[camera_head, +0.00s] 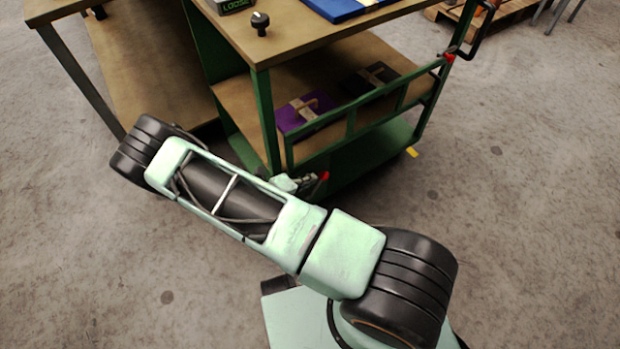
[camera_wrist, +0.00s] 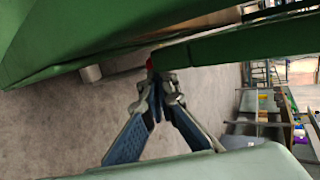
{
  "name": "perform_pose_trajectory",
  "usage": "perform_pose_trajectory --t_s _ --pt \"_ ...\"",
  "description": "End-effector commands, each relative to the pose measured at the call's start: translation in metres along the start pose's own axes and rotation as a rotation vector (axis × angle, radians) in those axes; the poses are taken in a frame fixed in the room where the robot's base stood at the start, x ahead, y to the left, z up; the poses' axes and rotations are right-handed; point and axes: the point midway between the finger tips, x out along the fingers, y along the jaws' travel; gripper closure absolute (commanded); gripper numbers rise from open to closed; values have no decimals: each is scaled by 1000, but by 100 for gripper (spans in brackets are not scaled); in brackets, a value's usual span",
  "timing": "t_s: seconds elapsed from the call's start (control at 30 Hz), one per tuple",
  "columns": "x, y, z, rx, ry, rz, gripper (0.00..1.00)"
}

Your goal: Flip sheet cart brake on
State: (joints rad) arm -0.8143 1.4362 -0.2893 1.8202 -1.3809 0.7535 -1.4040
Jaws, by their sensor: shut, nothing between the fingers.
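The green sheet cart (camera_head: 264,125) with wooden shelves stands beyond my arm. A small red part (camera_head: 325,176), which looks like the brake pedal, shows low at the cart's near corner. In the wrist view a red part (camera_wrist: 150,64) shows just beyond my fingertips, under a green cart rail (camera_wrist: 235,44). My gripper (camera_wrist: 157,88) is shut and empty, its tips close to the red part; I cannot tell if they touch. The brake's position cannot be made out.
Purple (camera_head: 305,112) and dark packages lie on the cart's lower shelf; a blue item (camera_head: 340,8) and black knob (camera_head: 260,22) are on top. A workbench (camera_head: 150,70) stands close on the left. A pallet (camera_head: 500,12) is at the back right. The floor right is clear.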

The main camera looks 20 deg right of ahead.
Motion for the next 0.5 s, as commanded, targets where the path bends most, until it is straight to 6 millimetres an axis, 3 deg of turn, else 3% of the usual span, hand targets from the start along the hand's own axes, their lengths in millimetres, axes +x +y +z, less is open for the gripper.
perform_pose_trajectory --t_s 0.17,0.5 --pt "-25 -20 -4 2 4 -1 100" --pt "-95 -40 -4 4 3 2 100"
